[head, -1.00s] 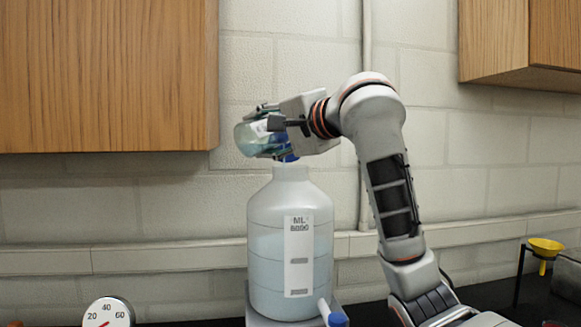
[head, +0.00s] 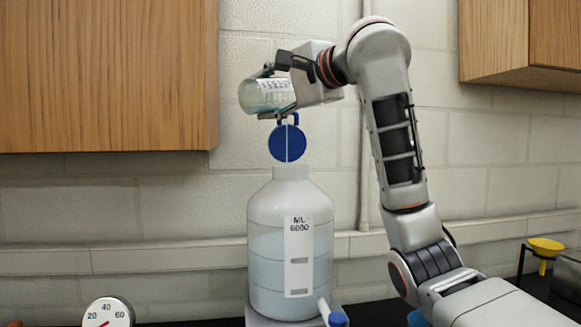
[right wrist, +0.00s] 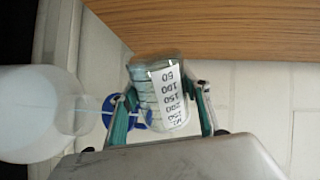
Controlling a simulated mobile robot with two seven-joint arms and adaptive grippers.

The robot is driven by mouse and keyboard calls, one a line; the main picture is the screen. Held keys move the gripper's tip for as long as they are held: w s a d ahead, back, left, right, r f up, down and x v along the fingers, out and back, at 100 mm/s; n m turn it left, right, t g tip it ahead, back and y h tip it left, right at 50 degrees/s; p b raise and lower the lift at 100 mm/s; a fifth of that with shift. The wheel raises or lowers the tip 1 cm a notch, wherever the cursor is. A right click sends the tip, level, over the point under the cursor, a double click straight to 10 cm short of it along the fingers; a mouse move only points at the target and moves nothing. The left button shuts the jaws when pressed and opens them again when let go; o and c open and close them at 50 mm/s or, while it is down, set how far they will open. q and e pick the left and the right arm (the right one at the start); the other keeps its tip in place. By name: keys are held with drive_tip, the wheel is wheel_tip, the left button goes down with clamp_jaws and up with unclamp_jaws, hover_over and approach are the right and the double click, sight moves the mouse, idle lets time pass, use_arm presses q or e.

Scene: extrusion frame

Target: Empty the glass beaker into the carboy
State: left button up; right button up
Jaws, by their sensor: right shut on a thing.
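My right gripper (head: 280,86) is shut on the glass beaker (head: 261,96), with a finger on either side. The beaker is tipped far over, nearly on its side, and pale blue-green liquid shows inside. I cannot clearly see which way its mouth faces. It is above the carboy (head: 291,240), apart from its neck. The carboy is large, translucent and upright, with pale blue liquid inside. A blue round cap (head: 288,143) stands edge-up above the carboy's neck. In the right wrist view the beaker (right wrist: 160,95) sits between the fingers, beside the carboy (right wrist: 35,112). My left gripper is not in view.
A wooden cabinet (head: 105,75) hangs at the upper left, another (head: 522,45) at the upper right. A round dial (head: 107,313) is at the lower left. A yellow funnel (head: 546,246) sits on a stand at the right. A blue-ended spigot (head: 337,319) juts from the carboy's front.

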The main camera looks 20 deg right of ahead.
drive_tip(key=shift+d+r+m, duration=0.15)
drive_tip(key=shift+r+m, duration=0.1)
drive_tip(key=shift+m, duration=0.25)
drive_tip(key=shift+w+d+r, duration=0.1)
drive_tip(key=shift+r, duration=0.05)
idle(0.4)
drive_tip(key=shift+d+r+m, duration=0.1)
drive_tip(key=shift+r+m, duration=0.35)
drive_tip(key=shift+m, duration=0.05)
drive_tip(key=f+n, duration=0.1)
drive_tip(key=f, duration=0.1)
drive_tip(key=a+f+n, duration=0.1)
drive_tip(key=f, duration=0.1)
drive_tip(key=shift+f, duration=0.2)
